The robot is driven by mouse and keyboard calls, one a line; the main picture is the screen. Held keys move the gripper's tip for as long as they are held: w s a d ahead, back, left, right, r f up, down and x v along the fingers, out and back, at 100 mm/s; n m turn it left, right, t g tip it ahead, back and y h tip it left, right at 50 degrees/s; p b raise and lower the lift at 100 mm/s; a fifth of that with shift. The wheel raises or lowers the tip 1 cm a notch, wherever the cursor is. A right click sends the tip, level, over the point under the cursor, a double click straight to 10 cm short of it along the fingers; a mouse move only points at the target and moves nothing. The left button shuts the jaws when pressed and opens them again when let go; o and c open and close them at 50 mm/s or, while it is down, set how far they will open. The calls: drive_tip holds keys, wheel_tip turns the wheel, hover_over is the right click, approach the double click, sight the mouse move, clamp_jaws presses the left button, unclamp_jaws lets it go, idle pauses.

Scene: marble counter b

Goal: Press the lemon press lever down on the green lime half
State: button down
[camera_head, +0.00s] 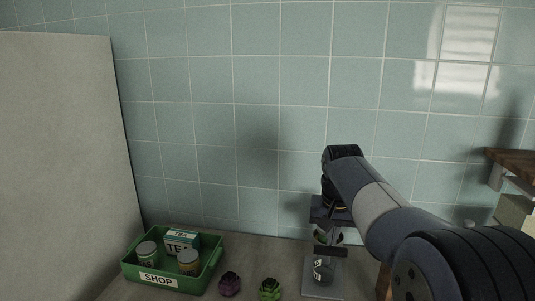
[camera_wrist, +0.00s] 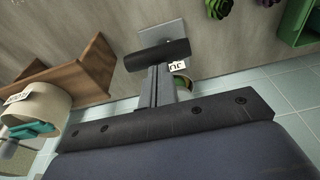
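The lemon press (camera_head: 318,284) stands on the counter below my arm, a dark grey frame with a clear glass (camera_head: 323,271) low in it. Its lever ends in a black bar handle (camera_head: 331,251), which also shows in the wrist view (camera_wrist: 158,55). My gripper (camera_wrist: 161,70) points down over the press. Its two grey fingers lie side by side, with their tips at the handle; whether they touch it I cannot tell. A little green shows at the press, beside the fingers in the wrist view, but I cannot clearly make out the lime half. My wrist hides the upper press.
A green SHOP crate (camera_head: 152,281) with a tea box and jars stands at the left. A purple artichoke-like vegetable (camera_head: 229,284) and a green one (camera_head: 270,290) lie between crate and press. A tiled wall (camera_head: 250,130) rises behind. Wooden furniture (camera_head: 513,155) stands at right.

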drive_tip(key=shift+s+f+b, duration=0.1)
drive_tip(key=shift+f+b, duration=0.4)
drive_tip(key=shift+f, duration=0.8)
idle(1.4)
drive_tip(key=shift+r, duration=0.15)
drive_tip(key=shift+r+p, duration=3.85)
drive_tip(key=shift+r, duration=0.2)
drive_tip(key=shift+f, duration=0.15)
wheel_tip(320, 180, down, 6)
drive_tip(key=b, duration=0.5)
drive_tip(key=shift+r, duration=0.25)
drive_tip(key=shift+r, duration=0.1)
